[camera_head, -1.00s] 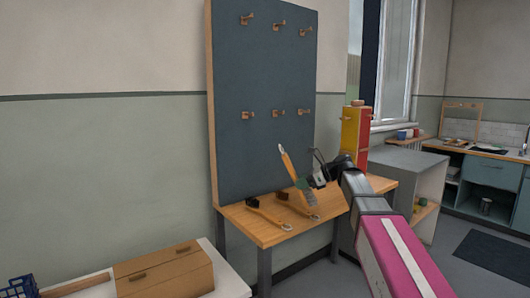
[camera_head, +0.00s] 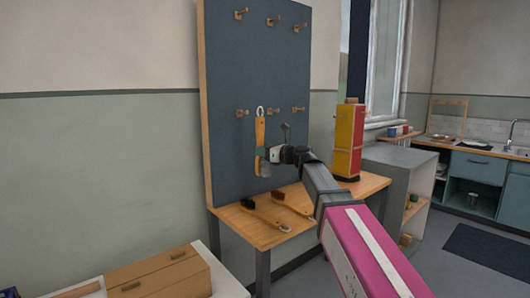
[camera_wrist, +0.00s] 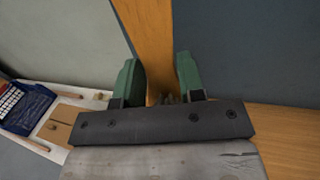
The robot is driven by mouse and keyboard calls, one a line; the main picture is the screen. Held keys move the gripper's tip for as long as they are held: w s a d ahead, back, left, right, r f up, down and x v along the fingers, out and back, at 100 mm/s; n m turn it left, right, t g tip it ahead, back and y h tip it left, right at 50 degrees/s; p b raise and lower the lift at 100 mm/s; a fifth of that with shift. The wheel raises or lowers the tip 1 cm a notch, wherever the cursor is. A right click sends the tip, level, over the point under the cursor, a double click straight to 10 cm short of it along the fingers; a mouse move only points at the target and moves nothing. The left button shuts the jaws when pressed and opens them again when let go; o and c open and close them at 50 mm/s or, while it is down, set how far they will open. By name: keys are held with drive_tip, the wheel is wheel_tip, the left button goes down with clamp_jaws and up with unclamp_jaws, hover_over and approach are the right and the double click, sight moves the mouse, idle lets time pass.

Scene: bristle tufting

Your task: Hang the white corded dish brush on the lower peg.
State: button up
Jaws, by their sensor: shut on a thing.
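The dish brush (camera_head: 260,134) has an orange wooden handle and a pale cord loop at its top. It stands nearly upright in front of the dark pegboard (camera_head: 228,65). My gripper (camera_head: 266,154) is shut on its lower part. The loop appears between the lower left peg (camera_head: 242,113) and the lower middle peg (camera_head: 273,113), at about their height. I cannot tell its gap to the board. A lower right peg (camera_head: 298,109) is bare. In the wrist view my green fingers (camera_wrist: 160,82) show, but the brush between them is unclear.
Two more brushes, one left (camera_head: 262,215) and one right (camera_head: 293,201), lie on the wooden bench (camera_head: 232,221) below. A red and yellow box (camera_head: 347,140) stands on the bench's right. Three upper pegs (camera_head: 272,20) are empty. A wooden box (camera_head: 160,283) stands lower left.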

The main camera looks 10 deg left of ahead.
drive_tip(key=w+a+f, duration=0.1)
drive_tip(key=w+a, duration=0.5)
drive_tip(key=a, duration=0.2)
drive_tip(key=shift+w+f, duration=0.35)
idle(0.8)
idle(0.5)
drive_tip(key=o, duration=1)
drive_tip(key=shift+s+d, duration=0.1)
drive_tip(key=shift+d, duration=0.15)
drive_tip(key=shift+v, duration=3.35)
